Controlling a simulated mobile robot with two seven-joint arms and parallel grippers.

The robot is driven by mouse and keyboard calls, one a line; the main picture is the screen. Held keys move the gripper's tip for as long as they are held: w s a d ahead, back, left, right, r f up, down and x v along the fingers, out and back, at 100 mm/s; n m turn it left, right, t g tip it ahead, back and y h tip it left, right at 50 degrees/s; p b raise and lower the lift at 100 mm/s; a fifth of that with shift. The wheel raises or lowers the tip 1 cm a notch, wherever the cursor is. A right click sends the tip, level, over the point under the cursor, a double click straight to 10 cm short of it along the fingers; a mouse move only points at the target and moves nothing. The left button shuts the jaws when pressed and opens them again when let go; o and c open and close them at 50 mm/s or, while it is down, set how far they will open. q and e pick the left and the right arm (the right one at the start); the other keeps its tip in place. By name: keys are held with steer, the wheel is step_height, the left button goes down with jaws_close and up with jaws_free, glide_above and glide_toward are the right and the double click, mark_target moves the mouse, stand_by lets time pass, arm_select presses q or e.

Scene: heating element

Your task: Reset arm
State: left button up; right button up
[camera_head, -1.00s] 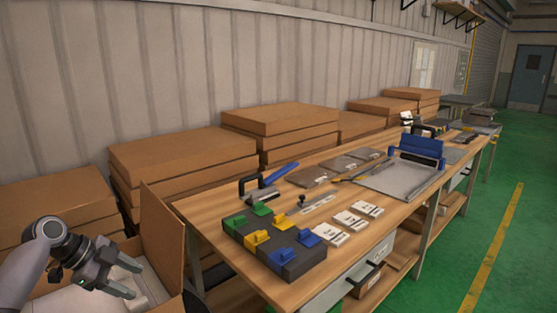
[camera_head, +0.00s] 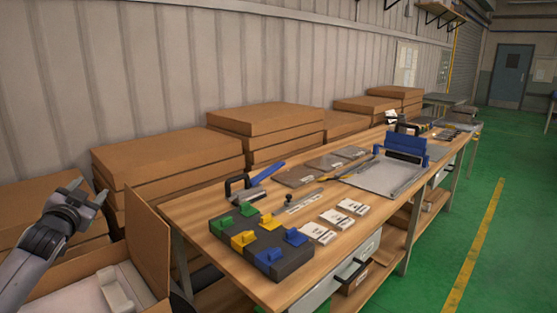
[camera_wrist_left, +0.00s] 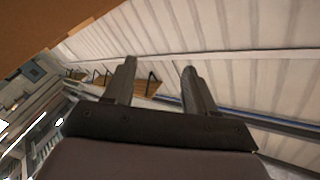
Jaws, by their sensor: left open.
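My left gripper (camera_head: 88,191) is at the left of the head view, raised above an open cardboard box (camera_head: 148,240). Its two fingers are apart with nothing between them. In the left wrist view the same gripper (camera_wrist_left: 158,85) shows two spread dark fingers against the wall and a wall shelf. A white part (camera_head: 117,291) lies inside the open box, below and apart from the gripper. My right gripper does not show.
A wooden workbench (camera_head: 190,212) stands right of the box. It carries a dark block with green, yellow and blue pieces (camera_head: 262,243), white cards (camera_head: 335,217) and a blue-handled tool (camera_head: 391,165). Stacked cardboard boxes (camera_head: 170,158) line the wall. Green floor at right is clear.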

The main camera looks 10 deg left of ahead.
arm_select(q)
steer(key=s+d+f+g+h, duration=0.1)
steer(key=s+d+f+h, duration=0.1)
steer(key=s+d+f, duration=0.5)
steer(key=s+d+f+m+g+h, duration=0.15)
steer(key=d+f, duration=0.35)
steer(key=f, duration=0.5)
steer(key=s+d+f+n+g+h, duration=0.15)
steer(key=s+d+f, duration=0.25)
steer(key=d+f, duration=0.4)
steer(key=s+d+f+n+g+h, duration=0.1)
steer(key=s+d+f, duration=0.3)
steer(key=s, duration=0.3)
steer(key=s+d+f+g+h, duration=0.1)
steer(key=s+d+f, duration=0.25)
steer(key=s, duration=0.45)
steer(key=s+d+f+n+g, duration=0.1)
steer(key=s+d+f, duration=0.2)
steer(key=s+d, duration=0.3)
steer(key=f+b, duration=0.1)
steer(key=a+f+b, duration=0.1)
steer(key=f+b, duration=0.2)
steer(key=f, duration=0.1)
steer(key=shift+s+a+b, duration=0.25)
steer(key=shift+s+b, duration=0.15)
